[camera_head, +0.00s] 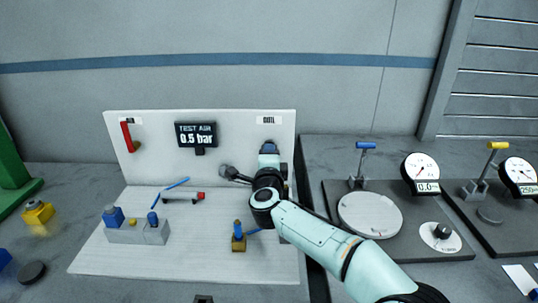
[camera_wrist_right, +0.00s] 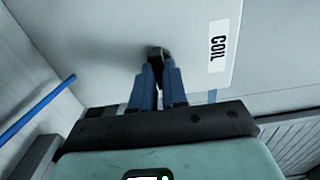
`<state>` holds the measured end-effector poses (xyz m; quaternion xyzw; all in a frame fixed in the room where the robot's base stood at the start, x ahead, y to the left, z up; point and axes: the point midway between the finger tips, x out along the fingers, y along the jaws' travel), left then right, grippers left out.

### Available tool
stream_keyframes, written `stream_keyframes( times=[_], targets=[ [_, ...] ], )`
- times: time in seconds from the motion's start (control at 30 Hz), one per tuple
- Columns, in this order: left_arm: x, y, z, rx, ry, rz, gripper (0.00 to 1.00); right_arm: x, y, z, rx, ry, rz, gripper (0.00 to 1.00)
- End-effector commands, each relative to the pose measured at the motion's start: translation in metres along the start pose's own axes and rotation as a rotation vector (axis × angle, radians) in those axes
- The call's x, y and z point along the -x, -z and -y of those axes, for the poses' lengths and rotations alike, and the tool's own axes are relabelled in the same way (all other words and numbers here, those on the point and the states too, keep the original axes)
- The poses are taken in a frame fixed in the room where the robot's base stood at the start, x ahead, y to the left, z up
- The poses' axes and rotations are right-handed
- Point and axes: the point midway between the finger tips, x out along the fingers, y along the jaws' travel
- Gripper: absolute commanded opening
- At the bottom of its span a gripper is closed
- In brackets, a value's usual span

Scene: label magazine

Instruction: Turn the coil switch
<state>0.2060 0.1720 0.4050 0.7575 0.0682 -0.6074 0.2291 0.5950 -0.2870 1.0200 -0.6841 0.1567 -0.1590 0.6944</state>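The COIL label (camera_head: 269,120) is at the upper right of the white panel (camera_head: 240,140), and it also shows in the wrist view (camera_wrist_right: 217,47). My right gripper (camera_head: 269,148) is at the panel just below this label, and its arm hides what lies behind it. In the wrist view a small dark knob, the coil switch (camera_wrist_right: 158,52), stands out from the panel. The two blue fingertips of my right gripper (camera_wrist_right: 158,65) are close together with the dark switch between them. Which way the switch points is hidden. My left gripper is not in view.
A display (camera_head: 196,135) reads "TEST AIR 0.5 bar", right of a red lever (camera_head: 127,136). A grey block with blue knobs (camera_head: 124,233) and a brass valve (camera_head: 238,243) stand on the white base. A dial gauge (camera_head: 421,168) and round plate (camera_head: 369,214) are to the right.

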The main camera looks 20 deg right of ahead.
Motion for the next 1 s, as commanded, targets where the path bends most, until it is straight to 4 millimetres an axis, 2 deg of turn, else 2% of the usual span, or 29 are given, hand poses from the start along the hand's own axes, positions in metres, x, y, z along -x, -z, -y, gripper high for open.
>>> stream_keyframes(
  times=[0.03,0.07,0.1,0.37,0.53,0.67,1.0],
  targets=[
    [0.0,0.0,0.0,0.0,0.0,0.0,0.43,0.0,-0.001,-0.001,-0.004,-0.002,0.001,0.26],
    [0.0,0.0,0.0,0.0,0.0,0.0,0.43,0.0,-0.001,-0.001,-0.004,-0.002,0.001,0.36],
    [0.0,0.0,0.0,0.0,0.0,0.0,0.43,0.0,0.0,-0.001,-0.003,-0.002,0.001,0.38],
    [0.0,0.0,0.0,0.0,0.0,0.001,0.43,0.0,0.0,0.0,-0.001,-0.001,0.001,0.38],
    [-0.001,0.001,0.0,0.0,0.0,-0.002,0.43,0.011,-0.001,0.0,-0.001,-0.001,0.002,0.38],
    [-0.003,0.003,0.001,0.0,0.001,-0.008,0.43,0.031,0.0,0.0,0.001,0.0,0.003,0.38],
    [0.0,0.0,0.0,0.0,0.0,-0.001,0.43,0.104,-0.001,0.001,-0.001,0.0,0.003,0.38]
  ],
)
